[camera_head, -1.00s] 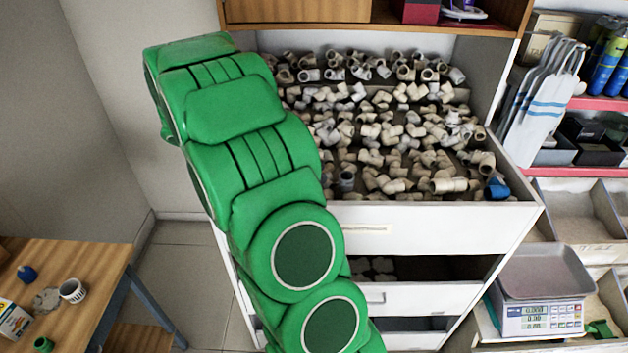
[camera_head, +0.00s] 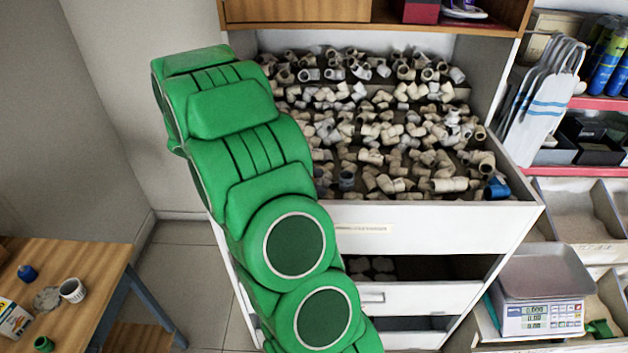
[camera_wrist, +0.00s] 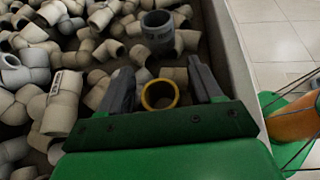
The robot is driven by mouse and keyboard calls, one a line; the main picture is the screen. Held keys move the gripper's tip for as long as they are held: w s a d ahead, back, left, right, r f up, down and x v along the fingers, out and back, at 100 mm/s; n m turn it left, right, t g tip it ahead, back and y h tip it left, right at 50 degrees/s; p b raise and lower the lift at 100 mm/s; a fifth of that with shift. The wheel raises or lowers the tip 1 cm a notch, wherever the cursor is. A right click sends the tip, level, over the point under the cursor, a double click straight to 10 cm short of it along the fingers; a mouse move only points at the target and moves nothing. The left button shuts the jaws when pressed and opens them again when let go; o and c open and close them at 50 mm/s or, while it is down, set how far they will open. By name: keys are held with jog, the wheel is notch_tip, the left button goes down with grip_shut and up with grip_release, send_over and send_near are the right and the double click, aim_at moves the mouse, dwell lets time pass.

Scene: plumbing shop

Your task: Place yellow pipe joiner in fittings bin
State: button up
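The yellow pipe joiner (camera_wrist: 160,95) shows in the wrist view as a short ring with its open end facing the camera. It lies between the two fingers of my gripper (camera_wrist: 163,88), with a small gap visible beside it. The fingers stand apart. They are over the fittings bin (camera_wrist: 225,60), close to its side wall, among grey and beige fittings. In the head view the bin is the wide white drawer (camera_head: 430,225) full of fittings; my arm hides the gripper and the joiner there.
A larger grey pipe piece (camera_wrist: 158,28) stands just beyond the fingers. A blue fitting (camera_head: 497,187) lies at the bin's right corner. A wooden table (camera_head: 75,262) with small items is at the left, and a scale (camera_head: 545,285) at the right. Floor is clear between table and cabinet.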

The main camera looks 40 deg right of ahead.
jog(key=shift+r, duration=0.15)
jog(key=v, duration=1)
jog(key=shift+w+a, duration=0.15)
jog(key=shift+w, duration=0.1)
jog(key=shift+v, duration=0.8)
jog(key=s+a+r+m+t+y, duration=0.3)
jog(key=s+a+m+y, duration=0.2)
jog(key=s+a, duration=0.6)
jog(key=s+a+r+m+t+y, duration=0.3)
jog(key=s+a+m+y, duration=0.2)
jog(key=s+a, duration=0.7)
jog(key=s, duration=0.6)
jog(key=shift+a+r+m+y, duration=0.2)
jog(key=shift+m+y, duration=0.1)
jog(key=shift+y, duration=0.1)
